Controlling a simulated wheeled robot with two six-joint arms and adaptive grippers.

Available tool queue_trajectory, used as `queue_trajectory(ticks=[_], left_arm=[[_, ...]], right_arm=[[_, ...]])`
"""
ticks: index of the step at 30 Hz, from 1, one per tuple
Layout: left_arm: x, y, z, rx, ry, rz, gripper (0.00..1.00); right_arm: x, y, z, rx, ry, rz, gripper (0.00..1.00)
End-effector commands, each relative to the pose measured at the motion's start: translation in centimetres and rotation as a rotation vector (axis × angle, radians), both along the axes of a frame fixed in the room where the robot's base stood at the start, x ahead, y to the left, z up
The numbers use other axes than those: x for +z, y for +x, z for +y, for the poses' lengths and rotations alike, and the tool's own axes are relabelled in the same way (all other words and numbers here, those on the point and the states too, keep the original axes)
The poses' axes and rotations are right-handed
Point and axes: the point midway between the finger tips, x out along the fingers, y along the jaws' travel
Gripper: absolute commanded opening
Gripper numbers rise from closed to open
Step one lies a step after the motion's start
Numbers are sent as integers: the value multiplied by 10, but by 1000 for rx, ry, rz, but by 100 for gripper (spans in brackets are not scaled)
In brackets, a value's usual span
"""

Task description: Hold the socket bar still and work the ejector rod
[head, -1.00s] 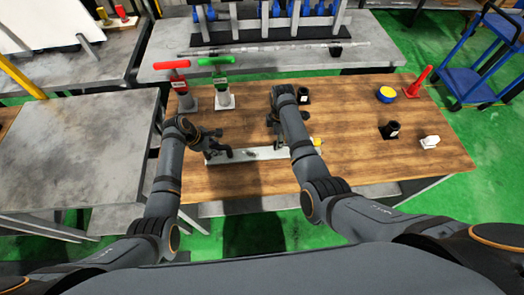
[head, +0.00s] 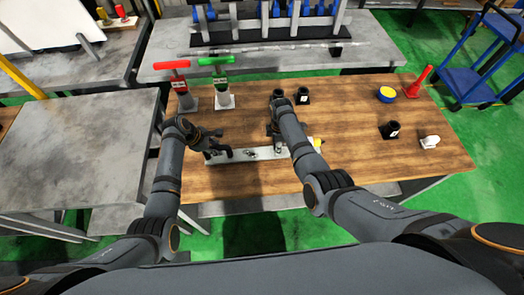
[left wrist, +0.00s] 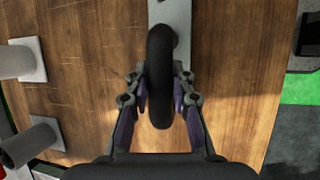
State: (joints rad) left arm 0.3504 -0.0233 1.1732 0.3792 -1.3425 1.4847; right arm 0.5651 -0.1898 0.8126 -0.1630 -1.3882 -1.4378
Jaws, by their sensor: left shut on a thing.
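The pale metal socket bar (head: 262,153) lies across the front middle of the wooden table. A black rounded handle (head: 225,151) sits at its left end. My left gripper (head: 217,142) is at that end. In the left wrist view the left gripper (left wrist: 172,100) has its fingers on both sides of the black handle (left wrist: 160,65) and is shut on it; the bar (left wrist: 180,20) runs on beyond. My right gripper (head: 273,129) is above or behind the bar's middle, its fingers largely hidden by its wrist. A yellow part (head: 317,142) shows at the bar's right end. I cannot clearly make out the ejector rod.
A red-handled tool (head: 180,80) and a green-handled tool (head: 222,82) stand at the back left. Black holders (head: 302,96) stand behind my right wrist. A blue-and-yellow round item (head: 386,94), another black holder (head: 390,130) and a white piece (head: 429,142) are right.

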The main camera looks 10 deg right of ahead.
Motion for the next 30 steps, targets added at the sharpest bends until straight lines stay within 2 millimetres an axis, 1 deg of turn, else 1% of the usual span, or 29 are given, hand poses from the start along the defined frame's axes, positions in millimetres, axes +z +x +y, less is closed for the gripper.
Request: queue_trajectory(ticks=[1,5,6,11,30], left_arm=[[0,0,0,0,0,-1,0],[0,0,0,0,-1,-1,0],[0,0,0,0,-1,-1,0],[0,0,0,0,-1,-1,0],[0,0,0,0,0,-1,0]], right_arm=[[0,0,0,0,0,0,20],[0,0,0,0,0,0,2],[0,0,0,0,0,0,0],[0,0,0,0,0,0,0],[0,0,-22,-2,-5,0,0]])
